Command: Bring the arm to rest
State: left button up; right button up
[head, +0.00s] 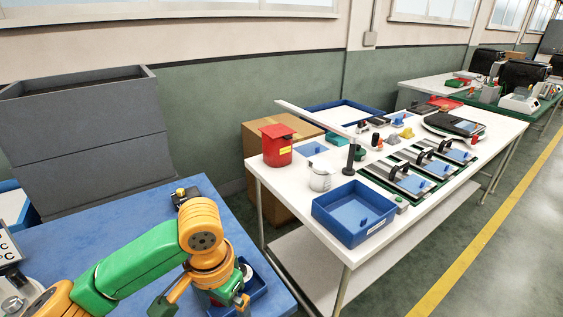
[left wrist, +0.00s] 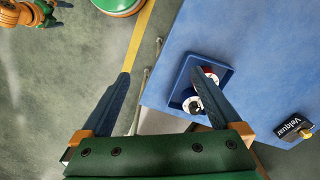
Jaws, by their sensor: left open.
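My left arm (head: 140,264), green and orange, reaches over the blue table (head: 60,240) in the head view. Its gripper is mostly hidden behind the wrist there. In the left wrist view, the left gripper (left wrist: 161,73) is open, its two dark fingers wide apart with nothing between them. A small blue tray (left wrist: 226,73) with round white-and-dark items (left wrist: 198,104) lies below, partly behind the right-hand finger. My right gripper (left wrist: 50,14) seems to show at the top left corner, over the floor, too small to judge.
A black box (left wrist: 293,129) lies on the blue table. A grey bin (head: 85,130) stands behind it. To the right, a white table (head: 285,185) holds a red canister (head: 277,150), a blue bin (head: 330,222) and several devices. Open floor (head: 480,270) lies at the right.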

pick_arm(q)
jog(key=s+d+f+t+h, duration=0.2)
jog(key=s+d+f+h, duration=0.25)
jog(key=d+f, duration=0.4)
jog(key=s+a+f+n+t+y, duration=0.1)
jog(key=s+a+f+n+y, duration=0.1)
jog(key=s+a+f, duration=0.35)
jog(key=s+a+f+n+t+y, duration=0.1)
jog(key=s+a+f+y, duration=0.1)
jog(key=a, duration=0.7)
notch_tip(320, 180, down, 18)
jog(key=s+g, duration=0.2)
jog(key=s, duration=0.1)
jog(key=s+a+f+g, duration=0.1)
jog(key=s+a+f, duration=0.1)
jog(key=s+f, duration=0.7)
jog(key=shift+s+a, duration=0.4)
jog(key=shift+s, duration=0.6)
jog(key=shift+y, duration=0.25)
